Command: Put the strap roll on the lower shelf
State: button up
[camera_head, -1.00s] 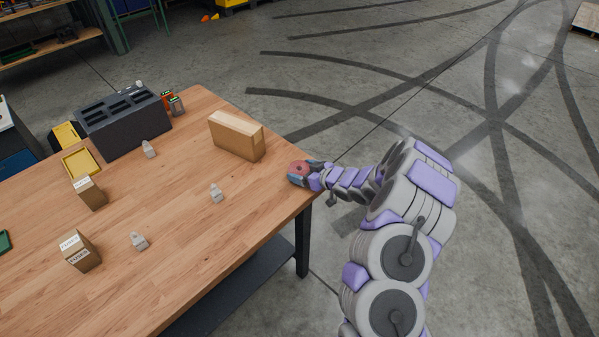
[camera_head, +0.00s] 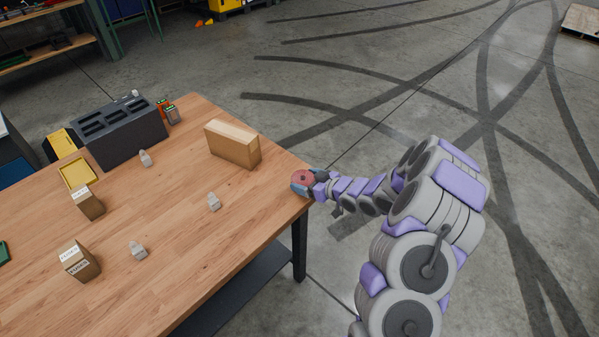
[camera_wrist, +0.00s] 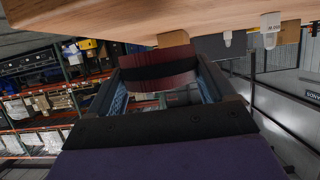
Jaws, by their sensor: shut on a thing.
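The strap roll (camera_head: 303,177) is a round reddish-brown roll with a dark centre. My gripper (camera_head: 312,185) is shut on it at the table's right corner in the head view. In the wrist view the strap roll (camera_wrist: 158,68) sits between the two blue-lined fingers of my gripper (camera_wrist: 160,85), with a dark band across it. The lower shelf (camera_head: 240,292) is a dark board under the wooden table, partly hidden by the tabletop.
The wooden tabletop (camera_head: 180,215) holds a cardboard box (camera_head: 232,145), a dark grey bin block (camera_head: 122,132), a yellow tray (camera_head: 77,172), small labelled boxes (camera_head: 80,262) and several grey pieces. A dark table leg (camera_head: 300,247) stands at the near right corner.

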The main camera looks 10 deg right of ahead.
jog(key=s+d+r+p, duration=0.1)
jog(key=s+d, duration=0.2)
jog(key=s, duration=0.7)
notch_tip(320, 180, up, 6)
jog(key=m+t+h, duration=0.2)
jog(key=m+h, duration=0.1)
send_over(301, 181)
jog(key=s+d, duration=0.2)
jog(key=shift+s+d+f, duration=0.15)
jog(key=shift+s+d, duration=0.05)
notch_tip(301, 181, up, 8)
jog(key=w+a+m+h, duration=0.2)
jog(key=m+h, duration=0.2)
jog(key=shift+a+f+t+h, duration=0.25)
jog(key=shift+a+t+h, duration=0.15)
jog(key=shift+w, duration=0.1)
